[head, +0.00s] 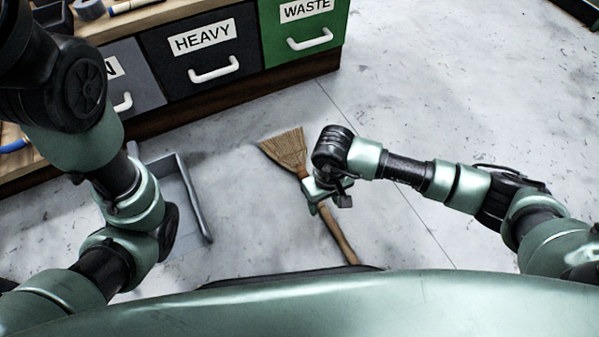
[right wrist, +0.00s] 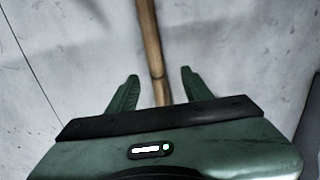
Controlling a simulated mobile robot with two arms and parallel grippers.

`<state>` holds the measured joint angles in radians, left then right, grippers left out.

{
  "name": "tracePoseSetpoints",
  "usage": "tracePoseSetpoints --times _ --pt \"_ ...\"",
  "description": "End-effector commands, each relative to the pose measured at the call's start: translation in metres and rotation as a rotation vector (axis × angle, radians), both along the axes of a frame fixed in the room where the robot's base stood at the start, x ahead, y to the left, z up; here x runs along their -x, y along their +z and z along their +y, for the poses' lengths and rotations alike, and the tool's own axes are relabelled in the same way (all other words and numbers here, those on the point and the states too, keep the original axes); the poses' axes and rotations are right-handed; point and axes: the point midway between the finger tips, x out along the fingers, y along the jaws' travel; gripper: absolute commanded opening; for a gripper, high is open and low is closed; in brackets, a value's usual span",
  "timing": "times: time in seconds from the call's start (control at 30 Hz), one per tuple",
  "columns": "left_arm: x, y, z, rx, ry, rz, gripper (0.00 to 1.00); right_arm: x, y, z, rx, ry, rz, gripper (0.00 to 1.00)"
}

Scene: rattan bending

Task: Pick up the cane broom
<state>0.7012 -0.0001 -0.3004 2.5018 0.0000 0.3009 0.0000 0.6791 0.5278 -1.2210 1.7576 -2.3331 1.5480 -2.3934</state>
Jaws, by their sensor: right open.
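The cane broom (head: 287,150) lies on the floor in the head view. Its tan bristle head points up and left, and its wooden handle (head: 340,237) runs down and right toward my base. My right gripper (head: 314,205) is over the upper part of the handle and hides a piece of it. In the right wrist view the handle (right wrist: 151,45) runs between the two spread fingers of the right gripper (right wrist: 158,92), with a gap on each side. My left arm comes in at the left of the head view, but its gripper fingers do not show.
A grey dustpan-like tray (head: 193,200) lies on the floor left of the broom, partly behind my left arm. Above it stands a cabinet with drawers marked HEAVY (head: 205,65) and WASTE (head: 305,40). The floor right of the broom is clear, apart from my right arm over it.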

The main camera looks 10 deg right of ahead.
Motion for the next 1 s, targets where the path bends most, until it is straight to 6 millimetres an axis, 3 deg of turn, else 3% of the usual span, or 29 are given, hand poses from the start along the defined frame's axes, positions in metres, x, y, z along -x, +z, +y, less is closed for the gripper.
tracePoseSetpoints --times 0.4,0.7,0.9,1.0 --pt "-0.001 -0.050 0.000 -0.001 0.001 0.003 0.36 0.000 -0.049 -0.006 -0.003 -0.004 0.002 0.50" --pt "-0.001 -0.050 0.000 0.000 0.000 0.002 0.36 -0.001 -0.051 -0.006 -0.003 -0.003 0.000 0.50" --pt "-0.001 -0.050 0.000 0.000 0.000 0.002 0.36 -0.001 -0.051 -0.006 -0.003 -0.004 0.000 0.00" --pt "-0.001 -0.050 0.000 0.000 0.000 0.002 0.36 -0.001 -0.050 -0.006 -0.004 -0.004 -0.002 0.00"
